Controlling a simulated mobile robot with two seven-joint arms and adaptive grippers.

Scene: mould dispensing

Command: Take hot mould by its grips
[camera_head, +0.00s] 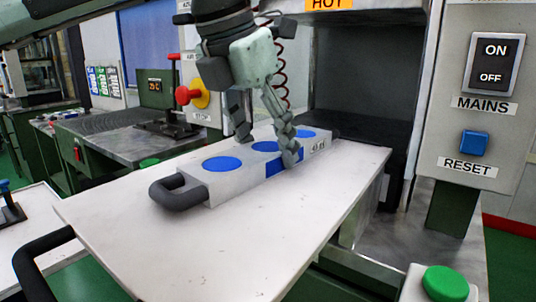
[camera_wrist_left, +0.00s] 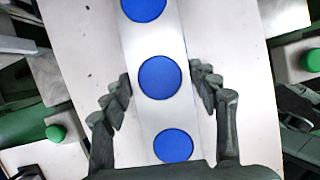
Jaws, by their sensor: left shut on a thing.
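The mould (camera_head: 226,187) is a long pale grey block with three blue discs on top, a blue patch on its side and a black loop handle (camera_head: 176,191) at its near end. It lies flat on a white tray (camera_head: 330,190). My left gripper (camera_head: 267,147) reaches down from above and is shut across the middle of the mould, one finger on each long side, the near finger at the blue side patch. In the left wrist view the fingers (camera_wrist_left: 163,92) flank the mould (camera_wrist_left: 150,38) at its middle disc. My right gripper is not in view.
The tray has a black handle (camera_head: 40,262) at front left and leads to a dark chamber (camera_head: 362,100) under a HOT sign. A panel with a MAINS switch (camera_head: 495,62) and blue RESET button (camera_head: 474,143) stands right. A green button (camera_head: 445,283) sits front right.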

